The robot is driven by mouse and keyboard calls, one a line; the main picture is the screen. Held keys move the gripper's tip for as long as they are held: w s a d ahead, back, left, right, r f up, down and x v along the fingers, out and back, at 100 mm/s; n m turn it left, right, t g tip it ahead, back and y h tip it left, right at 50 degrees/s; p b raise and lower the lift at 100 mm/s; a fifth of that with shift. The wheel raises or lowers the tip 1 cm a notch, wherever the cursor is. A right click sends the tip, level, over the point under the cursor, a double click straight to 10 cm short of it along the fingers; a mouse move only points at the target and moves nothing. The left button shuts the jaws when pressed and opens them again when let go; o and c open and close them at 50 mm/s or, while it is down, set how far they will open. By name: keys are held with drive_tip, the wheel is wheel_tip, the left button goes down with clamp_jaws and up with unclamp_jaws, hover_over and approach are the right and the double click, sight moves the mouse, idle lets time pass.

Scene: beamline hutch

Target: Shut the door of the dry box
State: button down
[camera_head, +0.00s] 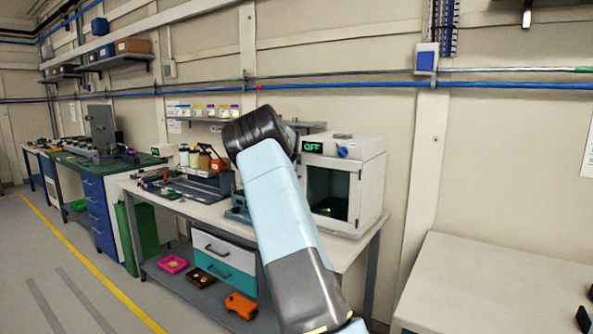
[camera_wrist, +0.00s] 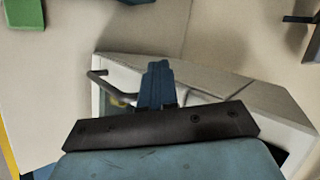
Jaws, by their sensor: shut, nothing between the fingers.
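The dry box (camera_head: 369,183) is a white cabinet on the bench, with a lit green OFF display and a blue knob above its front. A dark, see-into front with a pale frame shows a small coloured thing inside; I cannot tell from this view how far the door stands open. In the wrist view, the box (camera_wrist: 262,98) lies beyond my fingers, and a dark bar handle (camera_wrist: 104,82) shows left of them. My gripper (camera_wrist: 158,72) is shut and empty, with its blue fingers overlapping the box in the picture; contact is unclear. The arm hides it in the head view.
The bench (camera_head: 180,206) holds bottles and a dark tray left of my arm. Drawers (camera_head: 224,257), a pink tray (camera_head: 173,264) and an orange item (camera_head: 241,305) sit below. A pale table (camera_head: 500,285) stands at right. Floor shows at left.

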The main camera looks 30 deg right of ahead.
drive_tip(key=s+a+r, duration=0.4)
drive_tip(key=a+r, duration=0.2)
drive_tip(key=a, duration=0.4)
drive_tip(key=shift+s+r, duration=0.3)
drive_tip(key=shift+s+a, duration=0.1)
drive_tip(key=s+a+r+n+y, duration=0.1)
drive_tip(key=s+a+n+y, duration=0.1)
drive_tip(key=s+a+n, duration=0.65)
drive_tip(key=s+a+r+n+g+y, duration=0.15)
drive_tip(key=s+a, duration=0.35)
drive_tip(key=s, duration=0.9)
drive_tip(key=s+a+r+n+t+y, duration=0.1)
drive_tip(key=s+a+n+y, duration=0.35)
drive_tip(key=s, duration=0.75)
drive_tip(key=s+a+f+n, duration=0.2)
drive_tip(key=s+a+n, duration=0.1)
drive_tip(key=s, duration=0.4)
drive_tip(key=s+a+f+n+g+h, duration=0.1)
drive_tip(key=s+a+f+n, duration=0.1)
drive_tip(key=s+a+n, duration=0.2)
drive_tip(key=s+a+f+n+h, duration=0.1)
drive_tip(key=s+a+f+n, duration=0.1)
drive_tip(key=s, duration=0.8)
drive_tip(key=shift+s+a+f+n, duration=0.15)
drive_tip(key=shift+s+a+n, duration=0.2)
drive_tip(key=shift+a+n, duration=0.55)
drive_tip(key=shift+g, duration=0.25)
